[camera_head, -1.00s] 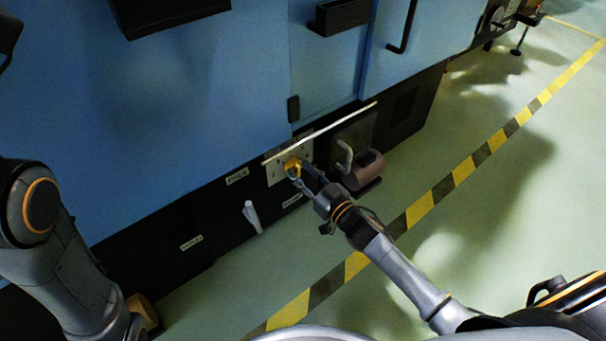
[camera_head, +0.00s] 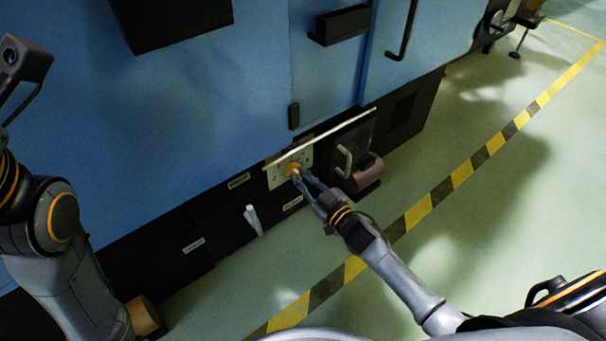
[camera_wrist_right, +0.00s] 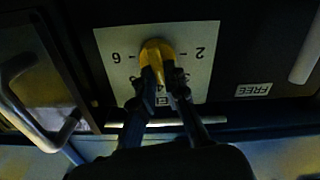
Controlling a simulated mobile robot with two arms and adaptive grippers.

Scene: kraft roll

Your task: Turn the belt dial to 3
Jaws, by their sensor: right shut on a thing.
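The yellow belt dial (camera_head: 292,169) sits on a pale plate (camera_head: 275,180) low on the blue machine's dark base. In the right wrist view the dial (camera_wrist_right: 157,52) stands in the middle of the numbered plate (camera_wrist_right: 118,38), with a 2 and a 6 readable at its sides. Other numbers are partly hidden by the fingers, and I cannot tell which number the dial points to. My right gripper (camera_head: 298,176) is shut on the dial; its fingers (camera_wrist_right: 162,84) grip it in the wrist view. My left arm shows at the left, but its fingers do not.
A white lever (camera_head: 252,218) sticks out left of the plate. A pale bar (camera_head: 320,139) runs above the dial. A grey handle (camera_head: 344,160) and a brownish rounded part (camera_head: 364,176) are to the right. Open green floor (camera_head: 500,220) lies right.

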